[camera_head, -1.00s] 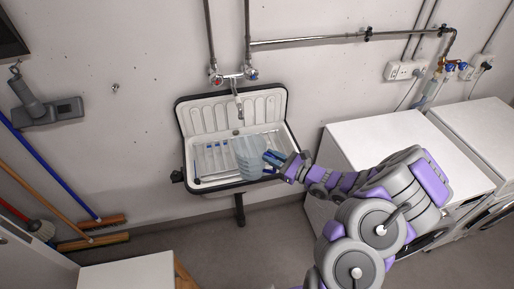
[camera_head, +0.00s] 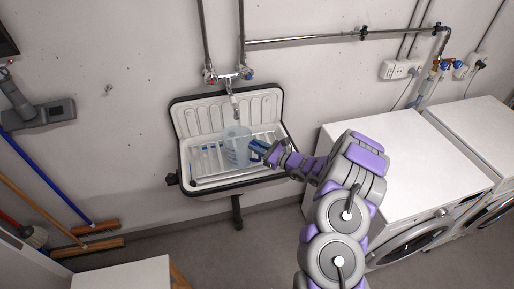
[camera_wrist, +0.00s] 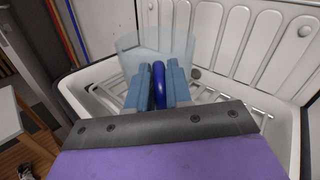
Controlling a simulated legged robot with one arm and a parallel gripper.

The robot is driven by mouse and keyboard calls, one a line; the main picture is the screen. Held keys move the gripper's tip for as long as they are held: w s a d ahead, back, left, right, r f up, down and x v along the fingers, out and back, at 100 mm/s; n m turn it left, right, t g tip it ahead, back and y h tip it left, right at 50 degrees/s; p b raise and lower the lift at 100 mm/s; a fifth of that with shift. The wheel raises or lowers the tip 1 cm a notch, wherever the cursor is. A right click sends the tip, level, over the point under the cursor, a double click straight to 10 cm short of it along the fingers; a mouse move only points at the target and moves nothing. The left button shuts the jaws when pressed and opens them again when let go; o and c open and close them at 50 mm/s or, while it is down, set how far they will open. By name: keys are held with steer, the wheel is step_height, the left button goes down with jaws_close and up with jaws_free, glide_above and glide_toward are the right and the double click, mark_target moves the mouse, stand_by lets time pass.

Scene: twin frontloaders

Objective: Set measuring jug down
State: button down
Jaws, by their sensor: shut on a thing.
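The measuring jug (camera_head: 235,146) is clear and pale blue, with a dark blue handle (camera_wrist: 159,84) seen in the wrist view. My gripper (camera_head: 258,149) comes from the right and is shut on the handle, which sits between its two blue fingers in the wrist view (camera_wrist: 157,88). The jug looks upright, over the grate inside the white sink (camera_head: 213,185). I cannot tell whether its base touches the grate; my gripper hides its lower part in the wrist view.
A tap (camera_head: 233,101) hangs from the wall just above the jug. White front-loading machines (camera_head: 395,165) stand at the right. Brooms (camera_head: 88,248) lean at the left, and a white surface (camera_head: 122,274) is at the bottom left.

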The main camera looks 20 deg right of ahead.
steer(key=c, duration=1)
jaws_free()
steer(key=shift+c, duration=0.2)
steer(key=shift+s, duration=0.1)
